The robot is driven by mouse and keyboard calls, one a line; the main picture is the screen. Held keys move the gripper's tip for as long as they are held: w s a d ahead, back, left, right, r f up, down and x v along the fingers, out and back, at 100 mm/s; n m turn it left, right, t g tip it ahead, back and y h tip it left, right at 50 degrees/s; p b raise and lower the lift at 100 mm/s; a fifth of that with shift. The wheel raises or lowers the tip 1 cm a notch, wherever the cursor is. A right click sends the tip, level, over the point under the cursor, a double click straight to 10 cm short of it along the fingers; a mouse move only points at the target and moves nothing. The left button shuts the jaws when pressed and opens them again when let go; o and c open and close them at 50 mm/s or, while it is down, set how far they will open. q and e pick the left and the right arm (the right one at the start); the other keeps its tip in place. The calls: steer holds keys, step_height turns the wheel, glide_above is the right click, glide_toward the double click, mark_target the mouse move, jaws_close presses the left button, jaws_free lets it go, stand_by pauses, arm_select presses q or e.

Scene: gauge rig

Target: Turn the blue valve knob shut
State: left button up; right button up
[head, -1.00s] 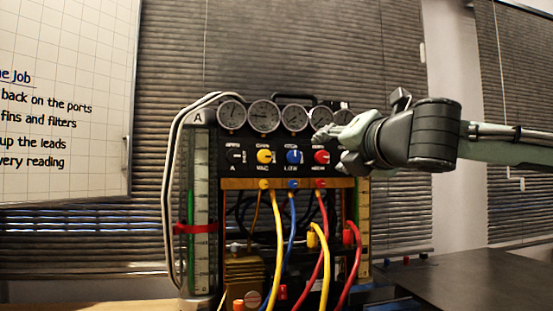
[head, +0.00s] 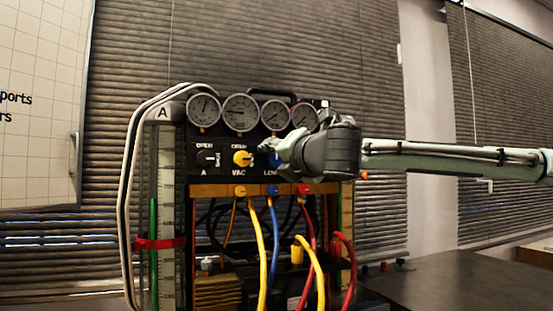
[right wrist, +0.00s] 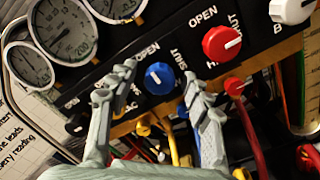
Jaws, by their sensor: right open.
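The blue valve knob (right wrist: 159,78) shows whole in the right wrist view, on the black panel between an OPEN and a SHUT label. Its short white mark seems to point towards OPEN. My right gripper (right wrist: 160,71) is open, one finger on each side of the knob; I cannot tell whether either touches it. In the head view my right gripper (head: 270,148) is in front of the panel and partly hides the blue knob (head: 278,159). My left gripper is not in view.
A yellow knob (head: 241,158) is left of the blue one. A red knob (right wrist: 222,43) and a white knob (right wrist: 291,10) are on its other side. Gauges (head: 240,112) line the top. Yellow, blue and red hoses (head: 262,240) hang below. A dark table (head: 450,278) is at right.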

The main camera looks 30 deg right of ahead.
steer(key=shift+w, duration=0.15)
steer(key=shift+c, duration=0.3)
steer(key=c, duration=1)
jaws_close()
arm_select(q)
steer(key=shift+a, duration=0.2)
